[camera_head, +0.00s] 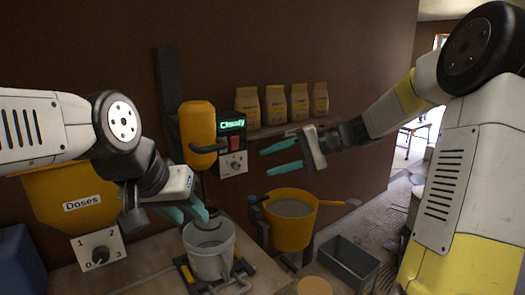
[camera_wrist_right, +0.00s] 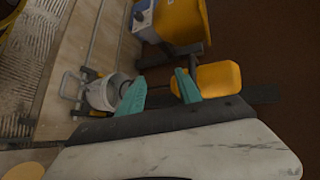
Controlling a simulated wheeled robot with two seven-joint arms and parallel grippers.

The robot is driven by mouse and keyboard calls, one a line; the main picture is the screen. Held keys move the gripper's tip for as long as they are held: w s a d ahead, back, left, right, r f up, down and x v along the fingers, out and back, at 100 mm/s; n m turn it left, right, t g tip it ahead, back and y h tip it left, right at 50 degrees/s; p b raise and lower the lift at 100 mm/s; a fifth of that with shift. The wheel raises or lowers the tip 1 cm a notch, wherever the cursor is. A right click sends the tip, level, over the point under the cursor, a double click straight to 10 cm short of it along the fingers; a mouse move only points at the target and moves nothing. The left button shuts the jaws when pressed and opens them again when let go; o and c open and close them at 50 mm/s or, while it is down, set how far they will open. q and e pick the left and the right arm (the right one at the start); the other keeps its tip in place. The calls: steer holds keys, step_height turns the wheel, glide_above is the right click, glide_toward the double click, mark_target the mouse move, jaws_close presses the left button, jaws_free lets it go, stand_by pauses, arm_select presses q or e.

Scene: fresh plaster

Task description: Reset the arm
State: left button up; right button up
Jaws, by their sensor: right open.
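My right gripper (camera_head: 266,163) has its two teal fingers spread apart and empty. It points left, in front of the shelf and above the yellow tub. In the right wrist view my right gripper (camera_wrist_right: 161,82) shows the same open fingers with nothing between them.
A yellow mixer (camera_head: 197,125) and a "Cloudy" display (camera_head: 231,124) are on the wall. A shelf (camera_head: 270,131) holds several bags. A yellow "Doses" hopper (camera_head: 60,190) is at left. A yellow tub (camera_head: 290,235) and a dark tray (camera_head: 345,262) stand right of the bucket.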

steer(key=s+d+n+t+h, duration=0.1)
steer(key=s+d+h, duration=0.2)
steer(key=s, duration=0.4)
steer(key=s+d+f+n+t+h, duration=0.1)
steer(key=s+d+t+h, duration=0.1)
steer(key=s+d+h, duration=0.2)
steer(key=s+d+f+n+t+h, duration=0.1)
steer(key=s+d+h, duration=0.3)
steer(key=s, duration=0.5)
steer(key=shift+s+t+h, duration=0.3)
steer(key=shift+s+t, duration=0.1)
steer(key=shift+t, duration=0.1)
steer(key=shift+d, duration=0.1)
stand_by(0.4)
